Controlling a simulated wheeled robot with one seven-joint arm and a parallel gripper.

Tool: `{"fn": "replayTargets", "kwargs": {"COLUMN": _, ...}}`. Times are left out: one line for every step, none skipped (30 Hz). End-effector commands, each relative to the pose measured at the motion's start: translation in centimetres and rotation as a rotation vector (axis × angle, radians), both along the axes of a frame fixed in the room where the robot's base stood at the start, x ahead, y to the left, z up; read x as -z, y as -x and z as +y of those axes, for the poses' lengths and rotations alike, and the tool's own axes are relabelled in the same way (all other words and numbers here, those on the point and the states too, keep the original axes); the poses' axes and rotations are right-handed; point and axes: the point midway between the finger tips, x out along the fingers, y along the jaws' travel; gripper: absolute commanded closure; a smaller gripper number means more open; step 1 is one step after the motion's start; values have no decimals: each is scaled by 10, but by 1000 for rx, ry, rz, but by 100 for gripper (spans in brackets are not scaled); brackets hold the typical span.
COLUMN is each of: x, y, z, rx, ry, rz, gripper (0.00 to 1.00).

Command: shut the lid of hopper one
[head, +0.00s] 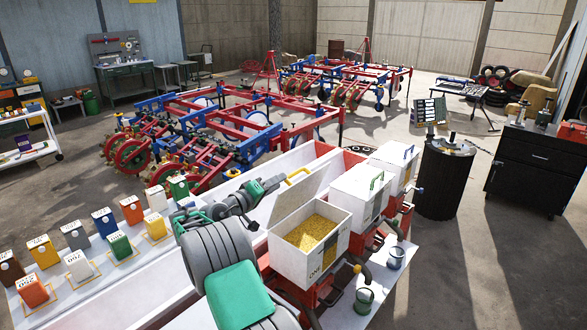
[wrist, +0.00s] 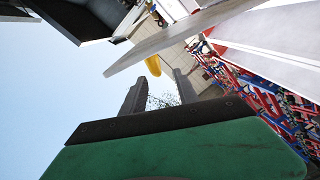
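Hopper one (head: 331,262), a white box labelled ONE, is full of yellow grain (head: 312,234). Its white lid (head: 297,203) stands raised on the left side, with a yellow handle (head: 299,172) near its top. My gripper (head: 275,183) is left of the raised lid, close to its upper edge; contact cannot be told. In the wrist view my gripper's fingers (wrist: 162,82) stand apart with nothing between them. The lid shows there as a pale slab (wrist: 185,38) beyond the fingertips, with part of the yellow handle (wrist: 153,66) under it.
Several coloured cartons stand on the left bench.

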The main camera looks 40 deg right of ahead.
Motion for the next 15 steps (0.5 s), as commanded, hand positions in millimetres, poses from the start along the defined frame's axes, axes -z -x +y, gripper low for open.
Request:
{"fn": "replayTargets", "kwargs": {"x": 2, "y": 2, "z": -4, "rx": 12, "ry": 25, "rz": 9, "gripper": 64}}
{"fn": "replayTargets", "kwargs": {"x": 1, "y": 2, "z": -6, "rx": 18, "ry": 36, "rz": 12, "gripper": 64}}
{"fn": "replayTargets", "kwargs": {"x": 0, "y": 3, "z": -9, "rx": 22, "ry": 44, "rz": 14, "gripper": 64}}
{"fn": "replayTargets", "kwargs": {"x": -1, "y": 3, "z": -11, "rx": 24, "ry": 48, "rz": 15, "gripper": 64}}
{"fn": "replayTargets", "kwargs": {"x": -1, "y": 3, "z": -15, "rx": 25, "ry": 48, "rz": 15, "gripper": 64}}
{"fn": "replayTargets", "kwargs": {"x": -3, "y": 3, "z": -20, "rx": 26, "ry": 48, "rz": 15, "gripper": 64}}
{"fn": "replayTargets", "kwargs": {"x": -3, "y": 3, "z": -26, "rx": 26, "ry": 48, "rz": 14, "gripper": 64}}
{"fn": "replayTargets", "kwargs": {"x": -3, "y": 3, "z": -32, "rx": 26, "ry": 46, "rz": 16, "gripper": 64}}
{"fn": "replayTargets", "kwargs": {"x": -3, "y": 2, "z": -39, "rx": 26, "ry": 46, "rz": 16, "gripper": 64}}
{"fn": "replayTargets", "kwargs": {"x": -3, "y": 1, "z": -46, "rx": 25, "ry": 47, "rz": 14, "gripper": 64}}
{"fn": "replayTargets", "kwargs": {"x": -3, "y": 1, "z": -52, "rx": 25, "ry": 46, "rz": 15, "gripper": 64}}
{"fn": "replayTargets", "kwargs": {"x": -3, "y": 0, "z": -59, "rx": 25, "ry": 46, "rz": 15, "gripper": 64}}
{"fn": "replayTargets", "kwargs": {"x": -2, "y": 0, "z": -64, "rx": 25, "ry": 46, "rz": 16, "gripper": 64}}
{"fn": "replayTargets", "kwargs": {"x": -2, "y": -1, "z": -69, "rx": 24, "ry": 45, "rz": 15, "gripper": 64}}
{"fn": "replayTargets", "kwargs": {"x": -2, "y": -2, "z": -74, "rx": 24, "ry": 45, "rz": 13, "gripper": 64}}
